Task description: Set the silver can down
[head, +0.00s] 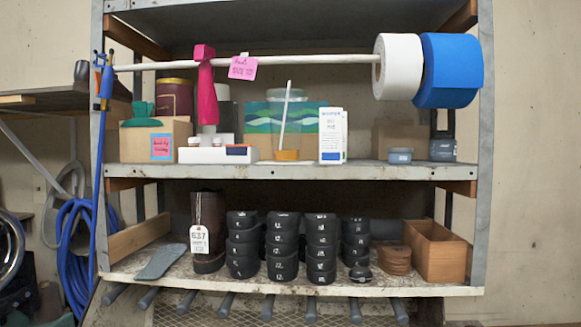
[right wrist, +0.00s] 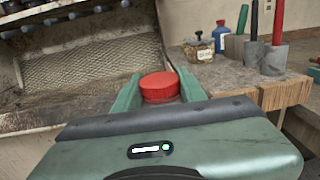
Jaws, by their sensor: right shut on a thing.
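In the right wrist view my right gripper (right wrist: 159,90) is shut on a round thing with a bright red top, taken to be the silver can (right wrist: 160,84). Its green fingers press on the left and right sides of it. Only the red top and a little of the side below it show, and no silver surface is visible. The can's lower part is hidden by the gripper, and I cannot tell whether it touches a surface. Neither gripper shows in the head view, and my left gripper is in neither view.
A workbench (right wrist: 222,76) at right in the wrist view bears a jar (right wrist: 199,48), a blue bottle (right wrist: 220,38) and tools in grey holders (right wrist: 274,60). A mesh panel (right wrist: 90,66) stands at left. The head view faces a full shelf rack (head: 290,171).

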